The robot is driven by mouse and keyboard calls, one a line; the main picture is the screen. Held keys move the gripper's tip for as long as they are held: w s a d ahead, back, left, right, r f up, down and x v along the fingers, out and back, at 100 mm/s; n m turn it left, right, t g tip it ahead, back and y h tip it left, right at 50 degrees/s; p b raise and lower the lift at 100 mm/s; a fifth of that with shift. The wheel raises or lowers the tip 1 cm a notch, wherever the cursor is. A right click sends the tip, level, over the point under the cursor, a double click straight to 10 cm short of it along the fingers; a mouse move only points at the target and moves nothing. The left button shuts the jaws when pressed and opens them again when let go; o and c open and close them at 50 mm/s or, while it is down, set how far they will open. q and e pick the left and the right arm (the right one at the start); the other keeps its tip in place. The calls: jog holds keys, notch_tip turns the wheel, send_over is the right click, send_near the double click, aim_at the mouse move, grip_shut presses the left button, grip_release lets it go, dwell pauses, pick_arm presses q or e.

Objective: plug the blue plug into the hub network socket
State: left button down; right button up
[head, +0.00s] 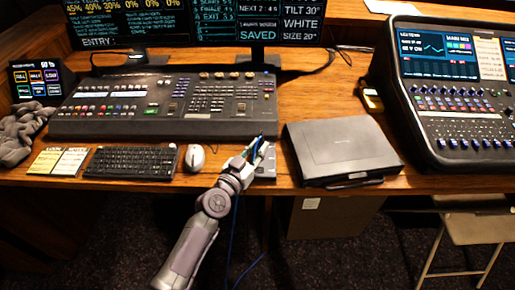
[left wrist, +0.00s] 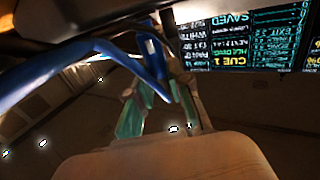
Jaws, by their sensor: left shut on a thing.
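My left gripper (head: 254,152) is shut on the blue plug (head: 260,145), over the desk's front edge between the mouse and the closed laptop. In the left wrist view the plug (left wrist: 151,56) and its blue cable show near the teal-padded fingers (left wrist: 158,103). The cable (head: 236,215) hangs from the gripper past the desk edge. A small grey box (head: 267,172), which looks like the hub, lies just beside and partly behind the gripper. Its network socket is hidden or too small to tell. I cannot tell whether the plug touches the box. My right gripper is not in view.
A closed black laptop (head: 342,148) lies close to the right of the gripper. A white mouse (head: 195,158) and a keyboard (head: 131,161) lie to the left. A lighting console (head: 165,108) stands behind, and a mixing desk (head: 455,95) stands at the right.

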pick_arm(q)
jog(key=shift+f+b, duration=0.55)
jog(key=shift+f, duration=0.1)
dwell(0.8)
jog(key=c, duration=1)
grip_release()
jog(key=v, duration=1.2)
jog(key=shift+r, duration=0.1)
